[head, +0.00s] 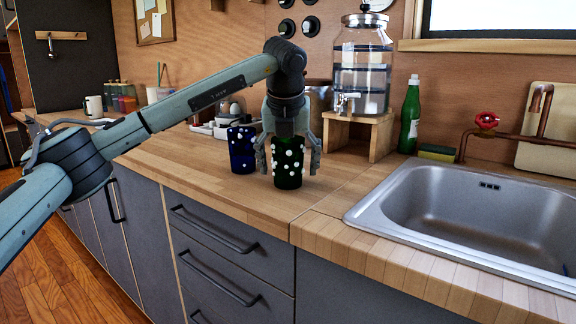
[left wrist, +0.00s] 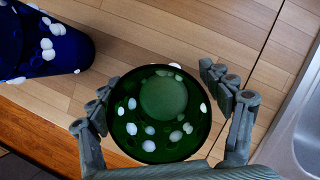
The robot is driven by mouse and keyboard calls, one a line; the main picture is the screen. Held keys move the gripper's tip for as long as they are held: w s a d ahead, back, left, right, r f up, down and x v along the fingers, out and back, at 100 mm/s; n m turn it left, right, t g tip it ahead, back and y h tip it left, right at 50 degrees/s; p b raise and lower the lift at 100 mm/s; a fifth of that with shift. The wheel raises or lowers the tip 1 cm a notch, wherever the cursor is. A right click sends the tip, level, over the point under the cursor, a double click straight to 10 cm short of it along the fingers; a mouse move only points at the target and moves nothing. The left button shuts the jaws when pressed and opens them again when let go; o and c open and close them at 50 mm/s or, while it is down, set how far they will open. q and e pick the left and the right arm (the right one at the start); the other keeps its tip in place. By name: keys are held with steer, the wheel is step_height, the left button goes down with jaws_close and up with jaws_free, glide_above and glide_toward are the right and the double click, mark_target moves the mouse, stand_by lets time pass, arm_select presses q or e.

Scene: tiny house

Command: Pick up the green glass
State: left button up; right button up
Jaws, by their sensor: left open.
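The green glass (head: 289,164) with white dots stands upright on the wooden counter in the head view. In the left wrist view the green glass (left wrist: 160,113) is seen from above, between the two fingers. My left gripper (head: 289,160) points down over it and is open, with one finger on each side. In the left wrist view, gaps show between the glass and the fingers of my left gripper (left wrist: 165,112), wider on the right. My right gripper is in neither view.
A blue dotted glass (head: 242,150) stands close on the left; it also shows in the left wrist view (left wrist: 42,45). A metal sink (head: 365,212) is to the right. A drink dispenser (head: 361,70) on a wooden stand (head: 379,135) is behind. The counter's front edge is near.

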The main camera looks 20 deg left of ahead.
arm_select(q)
steer(key=c, duration=1.4)
steer(key=shift+c, duration=0.6)
steer(key=shift+r, duration=0.15)
